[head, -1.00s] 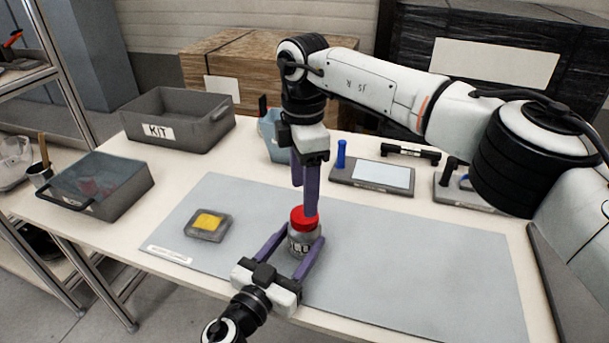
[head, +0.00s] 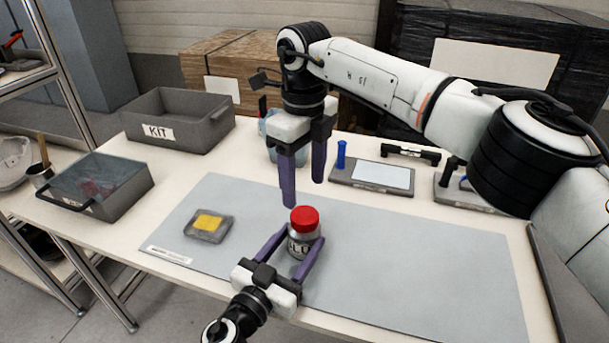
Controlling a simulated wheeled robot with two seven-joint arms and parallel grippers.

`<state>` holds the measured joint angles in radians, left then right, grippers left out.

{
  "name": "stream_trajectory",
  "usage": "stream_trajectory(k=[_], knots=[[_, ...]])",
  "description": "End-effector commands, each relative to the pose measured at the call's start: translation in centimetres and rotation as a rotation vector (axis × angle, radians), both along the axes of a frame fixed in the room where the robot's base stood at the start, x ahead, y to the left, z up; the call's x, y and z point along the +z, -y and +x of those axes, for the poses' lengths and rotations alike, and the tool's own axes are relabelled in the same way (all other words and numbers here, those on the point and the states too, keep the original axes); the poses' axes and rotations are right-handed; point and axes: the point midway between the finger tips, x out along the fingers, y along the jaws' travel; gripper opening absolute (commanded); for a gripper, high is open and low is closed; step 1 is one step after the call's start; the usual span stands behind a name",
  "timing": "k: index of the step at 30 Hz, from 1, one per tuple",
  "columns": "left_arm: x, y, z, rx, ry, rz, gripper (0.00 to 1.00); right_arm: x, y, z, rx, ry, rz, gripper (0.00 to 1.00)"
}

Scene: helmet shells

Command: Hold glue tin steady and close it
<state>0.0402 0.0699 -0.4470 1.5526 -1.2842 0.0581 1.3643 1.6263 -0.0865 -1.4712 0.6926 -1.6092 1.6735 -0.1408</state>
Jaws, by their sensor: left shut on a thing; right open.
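The glue tin (head: 302,245) is a small grey tin with a partly hidden dark-lettered label. It stands upright on the grey mat. A red lid (head: 304,218) sits on top of it; I cannot tell how tightly. My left gripper (head: 292,243) is shut on the tin's body, one purple finger on each side. My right gripper (head: 304,194) hangs above and behind the tin, fingers pointing down. It is open and empty, clear of the lid.
The grey mat (head: 420,270) is clear to the right. A small tray with a yellow pad (head: 208,222) lies to the left. A KIT bin (head: 180,118), a lidded grey box (head: 100,185) and a blue-handled plate fixture (head: 372,174) stand around the mat.

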Motion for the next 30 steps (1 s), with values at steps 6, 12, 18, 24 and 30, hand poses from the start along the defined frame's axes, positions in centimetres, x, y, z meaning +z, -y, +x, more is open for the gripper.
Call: stream_trajectory(k=[6, 12, 18, 24, 30], knots=[[-0.02, 0.02, -0.01, 0.000, 0.000, 0.000, 0.00, 0.36, -0.01, -0.02, 0.479, 0.000, 0.001, 0.59], [-0.02, 0.02, -0.01, 0.000, 0.000, 0.000, 0.00, 0.62, 0.05, -0.02, 0.857, -0.001, 0.000, 0.59], [-0.02, 0.02, -0.01, 0.000, 0.000, 0.000, 0.00, 0.79, 0.06, -0.05, 1.072, -0.002, 0.000, 0.59], [-0.01, 0.02, -0.01, 0.000, 0.000, 0.000, 0.00, 0.82, 0.07, -0.04, 1.125, -0.001, 0.000, 0.59], [-0.01, 0.02, -0.01, 0.000, 0.000, 0.000, 0.00, 0.82, 0.07, -0.04, 1.124, -0.001, 0.000, 0.59]])
